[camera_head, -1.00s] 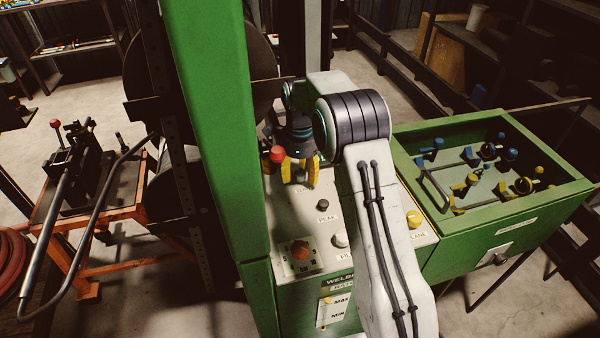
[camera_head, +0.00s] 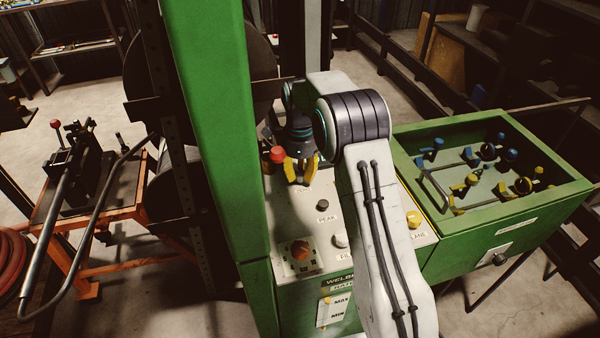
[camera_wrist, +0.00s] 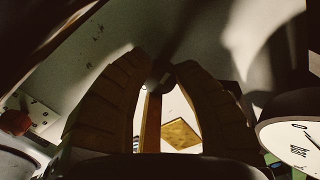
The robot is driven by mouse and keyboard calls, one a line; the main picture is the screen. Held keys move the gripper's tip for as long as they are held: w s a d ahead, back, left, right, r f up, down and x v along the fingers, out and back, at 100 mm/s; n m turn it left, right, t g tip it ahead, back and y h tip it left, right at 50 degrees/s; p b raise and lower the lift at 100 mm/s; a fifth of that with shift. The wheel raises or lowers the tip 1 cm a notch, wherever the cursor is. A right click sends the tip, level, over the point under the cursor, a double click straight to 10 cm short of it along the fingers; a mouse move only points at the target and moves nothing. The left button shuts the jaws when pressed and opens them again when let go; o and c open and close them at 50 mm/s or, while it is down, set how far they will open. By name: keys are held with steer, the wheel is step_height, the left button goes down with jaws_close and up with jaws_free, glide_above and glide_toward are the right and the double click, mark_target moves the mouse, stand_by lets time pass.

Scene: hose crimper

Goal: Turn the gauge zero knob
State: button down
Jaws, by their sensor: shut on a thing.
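My gripper (camera_head: 300,179) points down at the green machine's pale top panel, its yellow fingers just above a partly legible label. In the wrist view my gripper (camera_wrist: 158,76) has its two dark, curved fingers closed in at the tips. A small dark knob (camera_wrist: 159,79) shows between the tips, and they are shut on it. The knob is mostly hidden by the fingers, and its turn angle cannot be read. A white gauge face (camera_wrist: 298,140) marked "0" and "bar" stands at the right of the wrist view, close to the fingers.
A red ball-topped lever (camera_head: 277,154) stands just left of my fingers. A green post (camera_head: 215,130) rises at the left. A green box of valves (camera_head: 510,222) stands right.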

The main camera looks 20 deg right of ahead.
mark_target(300, 172)
steer(key=shift+f+n, duration=0.1)
steer(key=shift+n, duration=0.3)
steer(key=c, duration=0.9)
jaws_free()
steer(key=shift+c, duration=0.2)
step_height(300, 172, up, 12)
